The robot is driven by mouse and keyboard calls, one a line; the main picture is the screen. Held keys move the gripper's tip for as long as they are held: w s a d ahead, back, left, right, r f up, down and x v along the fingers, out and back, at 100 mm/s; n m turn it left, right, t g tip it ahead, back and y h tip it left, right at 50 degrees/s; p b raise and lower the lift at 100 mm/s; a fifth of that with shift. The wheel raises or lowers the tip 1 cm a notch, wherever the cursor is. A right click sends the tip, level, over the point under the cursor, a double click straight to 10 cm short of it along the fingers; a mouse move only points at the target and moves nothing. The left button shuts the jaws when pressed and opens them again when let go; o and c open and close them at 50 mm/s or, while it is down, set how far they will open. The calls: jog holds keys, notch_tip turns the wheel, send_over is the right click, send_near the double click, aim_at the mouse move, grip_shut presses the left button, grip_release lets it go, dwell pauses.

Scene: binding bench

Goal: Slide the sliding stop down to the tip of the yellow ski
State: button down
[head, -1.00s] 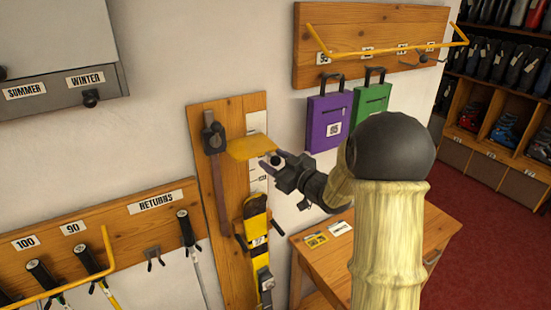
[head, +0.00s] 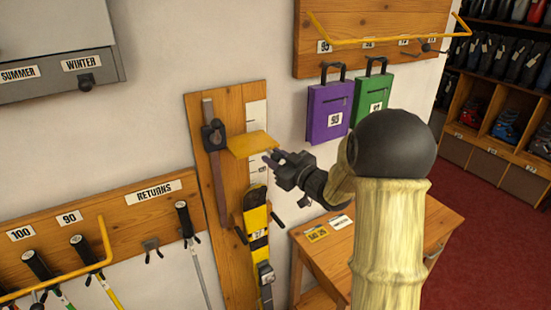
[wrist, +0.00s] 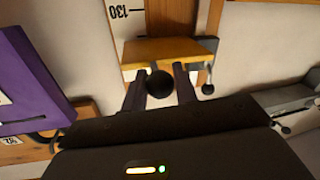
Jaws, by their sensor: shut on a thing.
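The sliding stop has a yellow plate (head: 253,143) and a dark slider (head: 213,136) on a metal rail at the board's left. The yellow ski (head: 256,220) stands upright against the board below, its tip apart from the plate with a clear gap. My gripper (head: 270,158) is at the plate's right front. In the wrist view its two dark fingers (wrist: 159,88) are shut on the stop's round black knob (wrist: 159,83), in front of the yellow plate (wrist: 168,51). The knob is hard to make out in the head view.
The wooden board (head: 236,265) carries a white scale (head: 257,115). A purple case (head: 328,112) and a green case (head: 370,103) hang to the right. A wooden table (head: 400,235) stands below my arm. Poles hang on the returns rack (head: 120,225) at left.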

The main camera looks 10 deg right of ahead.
notch_tip(320, 180, down, 15)
jog(key=b, duration=1.3)
jog(key=c, duration=1.1)
grip_release()
jog(key=shift+c, duration=0.2)
jog(key=shift+s+d+b, duration=0.1)
jog(key=shift+b, duration=0.2)
jog(key=b+v, duration=0.4)
jog(key=v, duration=1.3)
jog(key=shift+r, duration=0.1)
